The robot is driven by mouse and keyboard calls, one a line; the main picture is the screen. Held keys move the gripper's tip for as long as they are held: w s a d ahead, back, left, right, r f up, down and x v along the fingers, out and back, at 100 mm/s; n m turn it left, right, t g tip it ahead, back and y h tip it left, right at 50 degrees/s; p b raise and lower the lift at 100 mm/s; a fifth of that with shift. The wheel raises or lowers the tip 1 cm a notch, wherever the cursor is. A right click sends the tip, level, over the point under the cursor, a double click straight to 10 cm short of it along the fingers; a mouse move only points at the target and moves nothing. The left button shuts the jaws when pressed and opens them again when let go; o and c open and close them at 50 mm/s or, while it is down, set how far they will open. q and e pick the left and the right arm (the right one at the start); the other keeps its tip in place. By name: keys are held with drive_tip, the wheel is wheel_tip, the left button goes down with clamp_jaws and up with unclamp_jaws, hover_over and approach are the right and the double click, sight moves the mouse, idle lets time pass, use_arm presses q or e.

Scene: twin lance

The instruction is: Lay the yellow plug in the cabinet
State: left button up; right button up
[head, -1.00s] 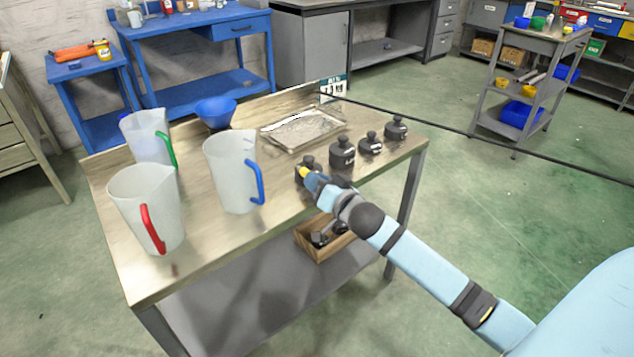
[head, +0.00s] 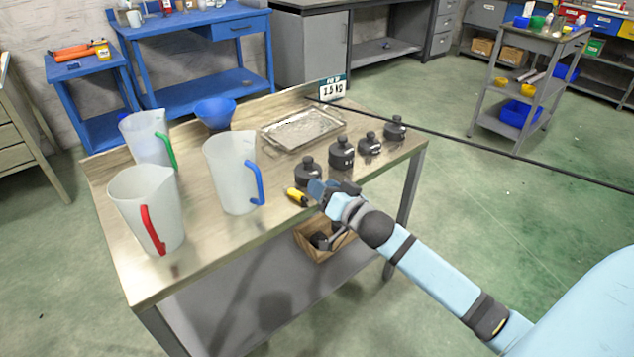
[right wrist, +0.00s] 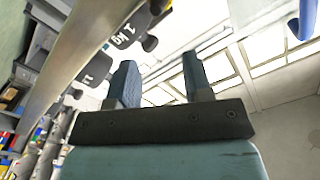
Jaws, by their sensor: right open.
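The yellow plug (head: 297,197), yellow with a dark end, lies near the front edge of the wooden table, in front of the black weights. My right gripper (head: 319,188) is just right of it, with a small gap between them. In the right wrist view the fingers (right wrist: 160,64) are apart with nothing between them. The plug does not show clearly in that view. A grey cabinet (head: 318,48) with a shut door stands under the dark bench at the back; I cannot tell whether it is the task's cabinet. My left gripper is not in view.
Three jugs with red (head: 146,210), blue (head: 230,172) and green handles stand on the table's left. Several black weights (head: 342,153), a metal tray (head: 302,129) and a blue bowl (head: 215,113) are on it. A wooden crate (head: 318,252) sits below. A dark rod (head: 480,147) crosses the right side.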

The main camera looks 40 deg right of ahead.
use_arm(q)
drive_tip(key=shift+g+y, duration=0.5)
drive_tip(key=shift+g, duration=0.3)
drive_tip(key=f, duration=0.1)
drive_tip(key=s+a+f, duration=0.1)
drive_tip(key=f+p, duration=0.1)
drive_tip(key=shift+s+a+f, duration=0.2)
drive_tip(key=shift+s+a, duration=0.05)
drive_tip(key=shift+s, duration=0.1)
use_arm(e)
drive_tip(key=s, duration=0.9)
drive_tip(key=shift+d, duration=0.35)
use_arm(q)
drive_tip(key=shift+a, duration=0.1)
use_arm(e)
drive_tip(key=shift+s, duration=0.1)
